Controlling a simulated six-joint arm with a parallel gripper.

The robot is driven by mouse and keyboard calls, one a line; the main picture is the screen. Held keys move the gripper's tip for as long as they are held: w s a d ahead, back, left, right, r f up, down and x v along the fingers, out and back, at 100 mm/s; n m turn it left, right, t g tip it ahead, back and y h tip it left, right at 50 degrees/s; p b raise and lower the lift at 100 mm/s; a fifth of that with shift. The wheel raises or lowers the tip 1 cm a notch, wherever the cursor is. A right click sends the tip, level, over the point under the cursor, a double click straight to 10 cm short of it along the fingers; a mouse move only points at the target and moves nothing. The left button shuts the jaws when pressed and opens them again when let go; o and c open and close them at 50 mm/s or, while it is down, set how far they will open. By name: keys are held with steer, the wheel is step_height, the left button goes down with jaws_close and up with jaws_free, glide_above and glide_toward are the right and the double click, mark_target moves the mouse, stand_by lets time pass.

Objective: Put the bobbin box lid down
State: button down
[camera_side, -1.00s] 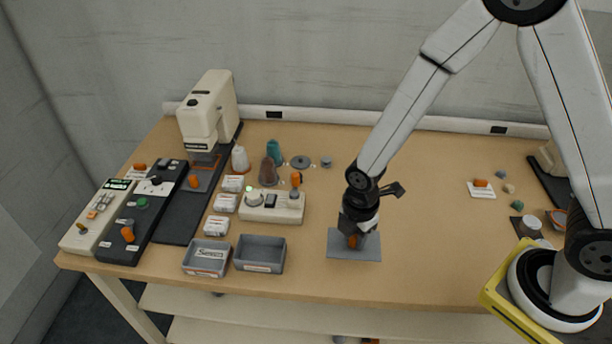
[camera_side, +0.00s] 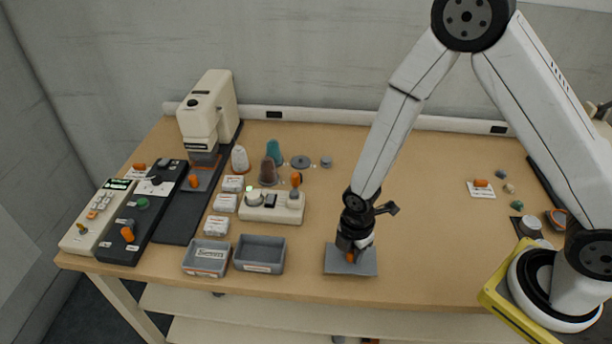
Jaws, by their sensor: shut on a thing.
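The bobbin box lid (camera_side: 367,266) is a flat grey plate with an orange knob (camera_side: 350,257), in the front middle of the side view. My gripper (camera_side: 352,252) points down over it and is shut on the knob. The lid looks level; whether it touches the table or hangs just above it, I cannot tell. An open grey box (camera_side: 260,267) that looks empty stands to its left. A second grey box (camera_side: 206,271) with a labelled item in it stands further left.
A cream unit with knobs (camera_side: 270,207) stands behind the boxes, near thread cones (camera_side: 268,171) and a sewing machine (camera_side: 208,110). A white card with an orange piece (camera_side: 481,190) lies to the right. The tabletop (camera_side: 430,240) right of the lid is clear.

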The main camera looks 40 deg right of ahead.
steer(key=shift+f, duration=1.3)
steer(key=shift+f, duration=0.15)
steer(key=shift+c, duration=2.1)
jaws_free()
steer(key=shift+r, duration=6.15)
